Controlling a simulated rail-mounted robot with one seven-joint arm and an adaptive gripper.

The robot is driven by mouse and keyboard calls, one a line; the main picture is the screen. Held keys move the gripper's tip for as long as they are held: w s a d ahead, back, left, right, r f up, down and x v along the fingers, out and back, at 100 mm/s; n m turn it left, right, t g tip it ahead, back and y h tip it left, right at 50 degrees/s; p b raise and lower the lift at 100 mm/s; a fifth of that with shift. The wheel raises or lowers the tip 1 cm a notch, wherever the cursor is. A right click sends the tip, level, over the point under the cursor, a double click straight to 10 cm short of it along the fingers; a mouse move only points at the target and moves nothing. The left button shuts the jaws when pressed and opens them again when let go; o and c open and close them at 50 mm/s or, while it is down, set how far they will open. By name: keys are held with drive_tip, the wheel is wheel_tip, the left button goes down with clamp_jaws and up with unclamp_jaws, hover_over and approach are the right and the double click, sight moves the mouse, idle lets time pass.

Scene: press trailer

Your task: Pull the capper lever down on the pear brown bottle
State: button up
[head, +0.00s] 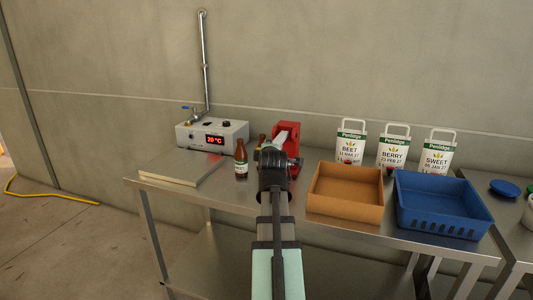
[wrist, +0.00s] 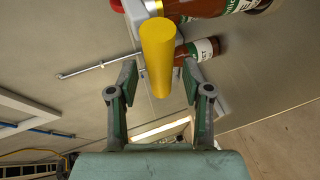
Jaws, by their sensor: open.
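The red capper (head: 291,135) stands at the back of the steel table, partly hidden by my arm. Its yellow lever handle (wrist: 157,60) fills the middle of the wrist view, between and beyond my fingers. My gripper (wrist: 159,78) is open around the near end of the handle; contact cannot be made out. In the head view my gripper (head: 273,160) is in front of the capper. A brown bottle (head: 241,160) with a green and white label stands to its left. The wrist view shows two brown bottles, one near the top (wrist: 210,8) and one beside the handle (wrist: 200,50). No pear label is readable.
A grey box with a temperature display (head: 212,135) and a flat metal plate (head: 182,168) are at the left. A cardboard tray (head: 345,210) and blue crate (head: 440,222) are at the right. Several white carrier packs (head: 350,145) stand behind them.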

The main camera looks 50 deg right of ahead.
drive_tip(key=v, duration=1.1)
drive_tip(key=shift+d, duration=0.1)
